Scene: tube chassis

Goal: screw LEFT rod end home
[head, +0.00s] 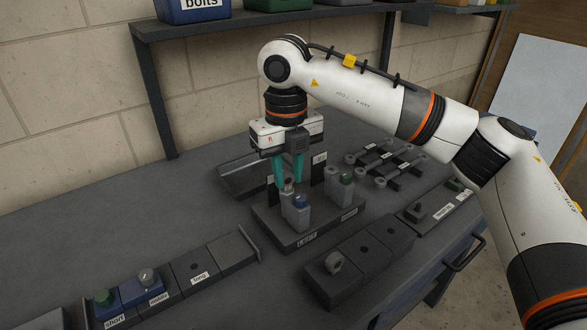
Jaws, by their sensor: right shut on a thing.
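My right gripper (288,176) points straight down with its teal fingers shut on a small grey part, which looks like the left rod end (288,187). It is over the rear left of the dark fixture (275,233), whose front label reads LEFT. The fingers hide much of the part, and I cannot tell how deep it sits. A grey block with a blue top (300,214) stands just in front of it. Another grey block with a green top (344,190) stands to the right on the fixture. My left gripper is out of view.
A rack of grey rods (385,163) is behind right. A shelf with bins (196,10) is above.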

